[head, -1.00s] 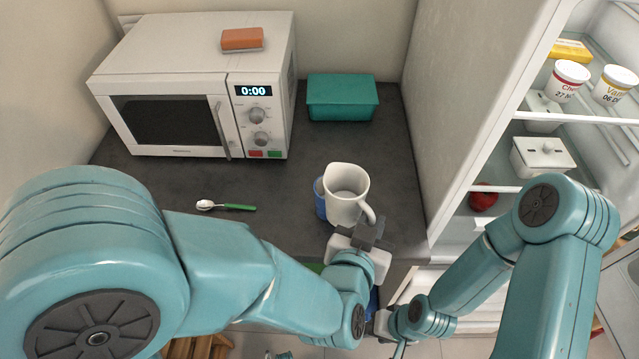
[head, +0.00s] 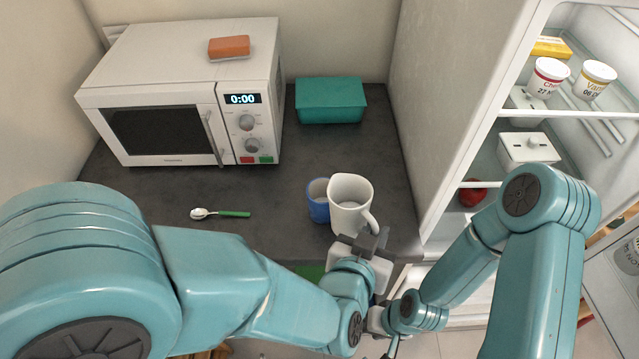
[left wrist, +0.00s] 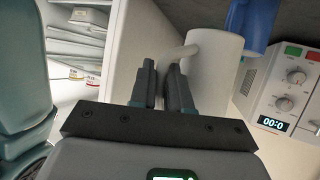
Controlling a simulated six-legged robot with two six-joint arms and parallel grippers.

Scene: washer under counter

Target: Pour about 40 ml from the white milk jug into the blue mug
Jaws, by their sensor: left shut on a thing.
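The white milk jug (head: 347,207) is close to upright just right of the blue mug (head: 318,203) and overlaps its right side in the head view. Whether they touch I cannot tell. My left gripper (head: 372,240) is shut on the jug's handle at its front right. In the left wrist view the fingers (left wrist: 164,88) close around the handle, with the jug (left wrist: 214,75) beyond and part of the mug (left wrist: 252,22) behind it. The mug's inside is partly visible; its contents are unclear. My right gripper (head: 380,322) is low in front of the counter, its fingers unclear.
A microwave (head: 165,125) with an orange block (head: 229,47) on top stands at the back left. A teal box (head: 331,101) stands at the back. A spoon (head: 222,213) lies left of the mug. An open fridge (head: 500,130) is at right. Mid-counter is clear.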

